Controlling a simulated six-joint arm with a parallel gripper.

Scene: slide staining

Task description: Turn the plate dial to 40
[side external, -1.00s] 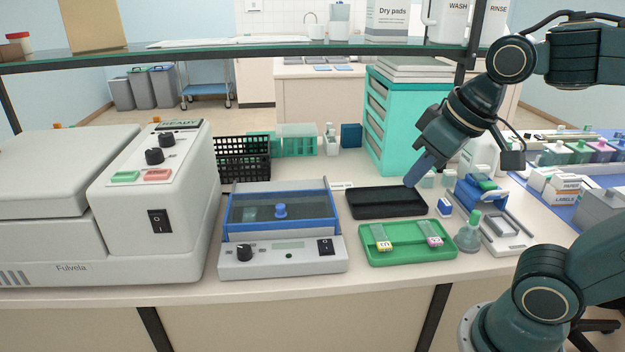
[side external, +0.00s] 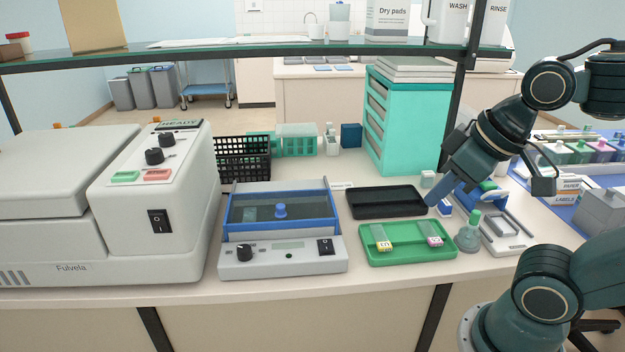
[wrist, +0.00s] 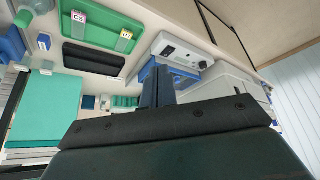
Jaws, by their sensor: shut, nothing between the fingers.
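The plate is a grey unit (side external: 305,263) with a blue-framed clear lid (side external: 320,229) at the centre of the bench in the side view. Its black dial (side external: 245,253) is on the front left, beside a small display whose reading I cannot make out. The plate's front panel (wrist: 178,47) also shows in the wrist view, beyond my fingers; the dial's setting is too small to read. My gripper (side external: 434,200) is shut and empty, well right of the plate, above the bench near the black tray's right end. Its fingers (wrist: 157,86) show together in the wrist view.
A green tray (side external: 410,259) with two slides and a black tray (side external: 360,206) lie between my gripper and the plate. A large grey machine (side external: 150,230) is at left. A glass shelf (side external: 250,52) spans above.

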